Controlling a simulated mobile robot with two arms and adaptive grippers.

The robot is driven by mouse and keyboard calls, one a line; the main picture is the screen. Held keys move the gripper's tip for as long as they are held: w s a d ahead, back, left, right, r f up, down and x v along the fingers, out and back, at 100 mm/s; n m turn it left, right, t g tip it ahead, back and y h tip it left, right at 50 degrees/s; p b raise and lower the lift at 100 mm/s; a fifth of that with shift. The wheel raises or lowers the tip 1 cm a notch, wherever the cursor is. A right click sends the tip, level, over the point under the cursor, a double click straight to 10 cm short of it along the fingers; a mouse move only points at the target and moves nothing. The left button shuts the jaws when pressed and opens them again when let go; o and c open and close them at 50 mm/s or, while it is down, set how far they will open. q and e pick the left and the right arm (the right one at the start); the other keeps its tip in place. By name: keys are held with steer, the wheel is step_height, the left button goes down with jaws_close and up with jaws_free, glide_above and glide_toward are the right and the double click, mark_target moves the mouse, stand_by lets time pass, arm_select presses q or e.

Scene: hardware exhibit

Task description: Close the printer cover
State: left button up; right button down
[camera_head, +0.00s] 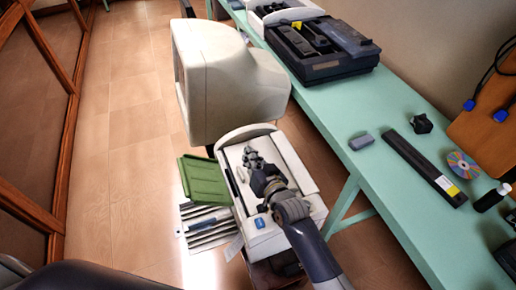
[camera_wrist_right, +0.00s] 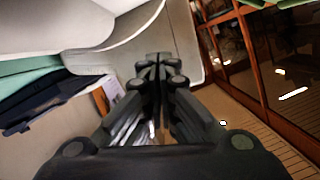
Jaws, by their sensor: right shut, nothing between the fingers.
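A white boxy machine (camera_head: 238,133) stands on the floor side of the table in the head view; it looks like the printer. It has a raised rim, a recessed top and a green panel (camera_head: 204,181) at its left. My right gripper (camera_head: 249,152) is shut and empty over its top, near the far end. The arm hides part of the top. In the right wrist view the shut fingertips (camera_wrist_right: 158,62) point at a pale panel; I cannot tell whether they touch it. Which part is the cover is unclear. My left gripper is out of view.
A large beige casing (camera_head: 232,80) stands just behind the machine. A green table (camera_head: 340,115) at right holds a dark open device (camera_head: 325,65), a long black box (camera_head: 425,167) and a disc (camera_head: 462,164).

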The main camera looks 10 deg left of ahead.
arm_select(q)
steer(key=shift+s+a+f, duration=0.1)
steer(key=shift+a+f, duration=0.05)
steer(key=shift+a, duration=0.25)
arm_select(e)
steer(key=shift+s+a+f, duration=0.3)
steer(key=shift+a+f, duration=0.15)
steer(key=shift+f, duration=0.3)
steer(key=shift+r, duration=0.15)
